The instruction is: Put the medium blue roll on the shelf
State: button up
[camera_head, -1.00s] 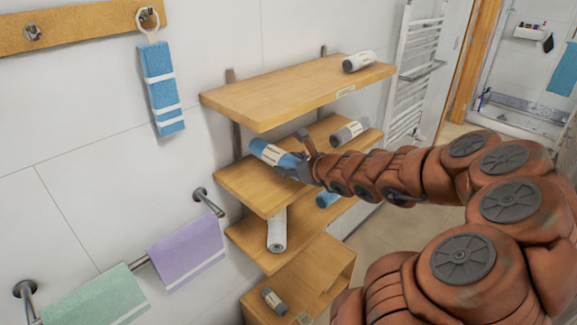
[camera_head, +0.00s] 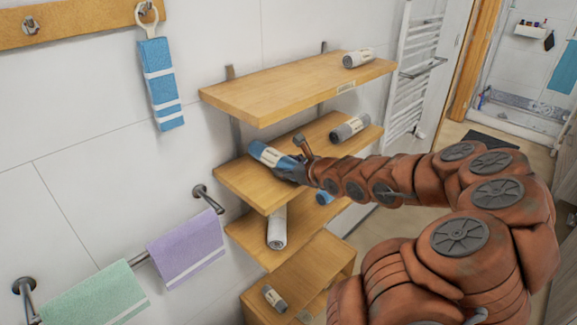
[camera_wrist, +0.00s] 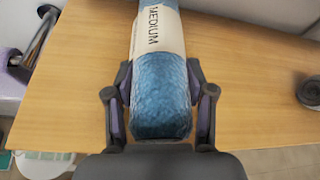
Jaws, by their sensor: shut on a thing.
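The medium blue roll (camera_head: 267,155) has a cream label reading "MEDIUM", which shows in the wrist view (camera_wrist: 160,90). My gripper (camera_head: 300,166) is shut on its near end; in the wrist view the two fingers (camera_wrist: 160,100) press on both sides of the blue part. The roll is over the left part of the second shelf board (camera_head: 243,185) of the wooden shelf unit. The same board fills the wrist view beneath the roll (camera_wrist: 60,90). I cannot tell whether the roll touches the board. Its far end is cut off in the wrist view.
A grey roll (camera_head: 350,128) lies on the right of the same board. A white roll (camera_head: 277,228) and a partly hidden blue roll (camera_head: 324,198) lie below. A small grey roll (camera_head: 274,299) is lowest. Towels hang left.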

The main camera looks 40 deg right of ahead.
jog(key=shift+f, duration=0.2)
jog(key=o, duration=1.3)
jog(key=shift+r, duration=0.1)
jog(key=shift+r, duration=0.2)
jog(key=shift+p+v, duration=0.35)
jog(key=shift+v, duration=5.65)
